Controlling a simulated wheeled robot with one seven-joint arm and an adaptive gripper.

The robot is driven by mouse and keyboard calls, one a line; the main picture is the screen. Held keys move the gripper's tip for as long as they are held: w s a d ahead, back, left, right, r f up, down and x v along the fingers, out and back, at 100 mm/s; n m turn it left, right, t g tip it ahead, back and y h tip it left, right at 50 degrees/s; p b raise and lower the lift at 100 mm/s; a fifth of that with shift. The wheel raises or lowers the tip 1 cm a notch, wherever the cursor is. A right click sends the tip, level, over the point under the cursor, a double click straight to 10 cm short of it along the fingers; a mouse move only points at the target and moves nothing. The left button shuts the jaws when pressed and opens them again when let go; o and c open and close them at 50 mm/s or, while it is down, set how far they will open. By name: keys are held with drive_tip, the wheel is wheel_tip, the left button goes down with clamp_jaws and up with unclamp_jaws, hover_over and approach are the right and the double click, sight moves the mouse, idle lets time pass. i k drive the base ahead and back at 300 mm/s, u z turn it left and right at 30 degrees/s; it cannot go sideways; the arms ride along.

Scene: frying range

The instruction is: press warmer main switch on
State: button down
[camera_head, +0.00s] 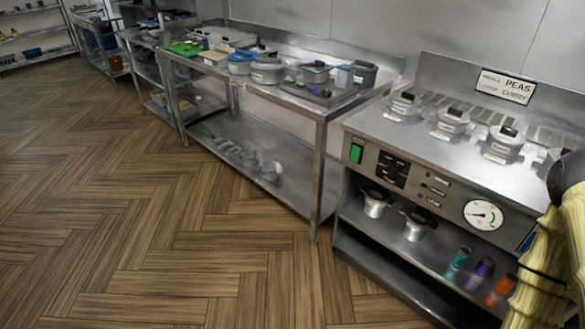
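The warmer (455,163) is a steel unit on the right with lidded pots set in its top. A green rocker-like switch (355,153) sits at the left end of its front panel, under a small label too small to read. I cannot tell whether this switch is on or off. A dark block of small controls (393,169) is to its right, then small buttons (436,187) and a round white dial (483,214). My gripper is not in view. A yellow ribbed and black part, possibly my arm, covers the warmer's right end.
A sign reading PEAS and CURRY (505,86) stands behind the warmer. Its lower shelf holds small pots (376,201) and teal, purple and orange containers (484,267). A steel table (321,113) with tubs stands to the left. The wooden floor (150,210) in front is clear.

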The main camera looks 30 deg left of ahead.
sight(356, 154)
drive_tip(key=u, duration=0.7)
drive_tip(key=k, duration=1)
drive_tip(key=u, duration=0.9)
drive_tip(key=i, duration=1.4)
drive_tip(key=z, duration=1.25)
drive_tip(key=i, duration=0.75)
drive_tip(key=z, duration=0.85)
